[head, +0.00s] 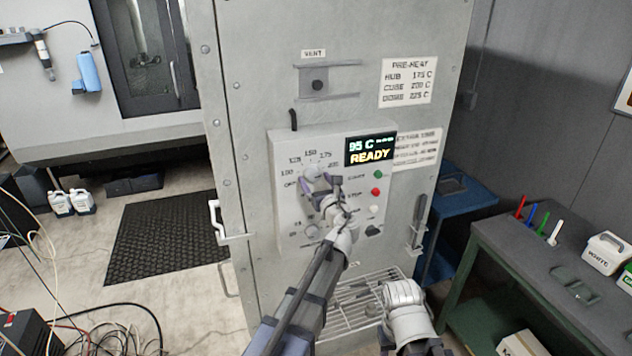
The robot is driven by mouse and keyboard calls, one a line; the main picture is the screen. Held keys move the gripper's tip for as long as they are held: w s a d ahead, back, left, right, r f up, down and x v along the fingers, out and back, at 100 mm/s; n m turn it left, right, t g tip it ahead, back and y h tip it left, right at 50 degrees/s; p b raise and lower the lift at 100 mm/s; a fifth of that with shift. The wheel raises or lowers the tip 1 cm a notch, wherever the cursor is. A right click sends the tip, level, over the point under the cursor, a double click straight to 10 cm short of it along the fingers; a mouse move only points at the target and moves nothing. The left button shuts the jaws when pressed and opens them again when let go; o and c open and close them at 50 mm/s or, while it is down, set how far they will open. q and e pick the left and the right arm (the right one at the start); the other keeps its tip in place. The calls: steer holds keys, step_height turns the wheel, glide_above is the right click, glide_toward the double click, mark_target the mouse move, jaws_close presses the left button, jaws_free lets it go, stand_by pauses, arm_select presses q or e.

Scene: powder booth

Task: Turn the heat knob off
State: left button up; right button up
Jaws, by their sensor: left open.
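The heat knob (314,173) is on the grey control panel (283,155) of the tall metal oven. A printed temperature scale and an OFF mark ring it. My left gripper (322,186) is open in front of the panel, at the knob's lower edge. Its fingers partly cover the knob, so I cannot tell where the knob points or whether they touch it. The display (370,149) reads 95 C and READY.
A green button (378,174) and a red button (376,191) sit right of the knob. A lower dial (312,231) is under my left gripper. A dark door latch (420,210) is to the right. A wire rack (362,297) is below the panel. A green workbench (520,262) stands at right.

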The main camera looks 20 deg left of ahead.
arm_select(q)
steer(key=shift+c, duration=0.2)
jaws_close()
stand_by(0.3)
